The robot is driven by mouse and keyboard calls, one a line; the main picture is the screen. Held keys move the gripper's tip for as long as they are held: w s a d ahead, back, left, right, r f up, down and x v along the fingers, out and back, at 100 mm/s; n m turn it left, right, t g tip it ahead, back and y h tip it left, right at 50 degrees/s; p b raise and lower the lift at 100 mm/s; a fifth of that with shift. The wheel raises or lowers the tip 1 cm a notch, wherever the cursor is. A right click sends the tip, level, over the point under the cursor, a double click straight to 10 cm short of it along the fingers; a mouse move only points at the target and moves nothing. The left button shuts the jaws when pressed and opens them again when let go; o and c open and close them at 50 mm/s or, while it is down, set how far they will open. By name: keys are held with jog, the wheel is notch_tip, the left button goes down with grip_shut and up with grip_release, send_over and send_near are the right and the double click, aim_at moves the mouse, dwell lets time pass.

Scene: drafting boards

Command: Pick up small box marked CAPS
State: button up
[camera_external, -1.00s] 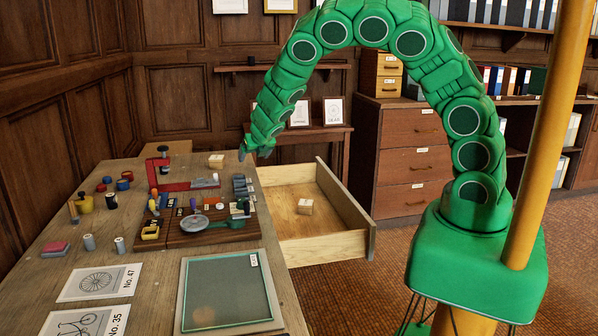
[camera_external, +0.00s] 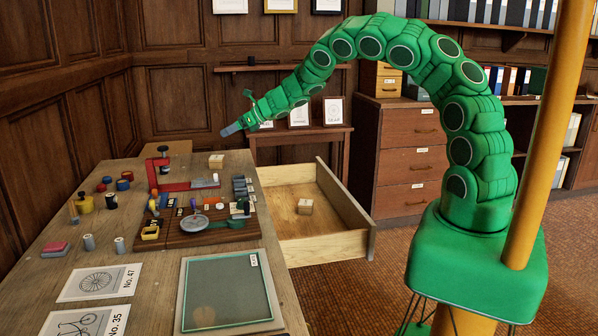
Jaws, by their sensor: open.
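A small light-wood box (camera_external: 305,207) sits inside the open drawer, with a marking too small to read. A similar small pale box (camera_external: 216,162) stands at the far end of the table, and its marking cannot be read either. I cannot tell which one says CAPS. My gripper (camera_external: 229,131) is open and appears empty. It points left, in the air above the far end of the table, apart from both boxes.
The open drawer (camera_external: 345,205) juts out from the table's right side. The wooden table (camera_external: 60,215) holds a red stand (camera_external: 165,186), a dark tool board (camera_external: 190,239), several small jars and a green-framed board (camera_external: 228,291). The drawer floor around the box is clear.

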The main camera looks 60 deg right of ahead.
jog(key=shift+d+r+n+y, duration=0.8)
jog(key=shift+r+n, duration=0.3)
jog(key=shift+r, duration=0.15)
send_near(219, 157)
jog(key=x, duration=0.3)
jog(key=shift+a+f, duration=0.1)
jog(key=shift+a, duration=0.05)
jog(key=shift+t, duration=0.3)
jog(key=shift+x, duration=3.75)
jog(key=shift+f, duration=0.15)
jog(key=shift+c, duration=0.4)
jog(key=c, duration=1)
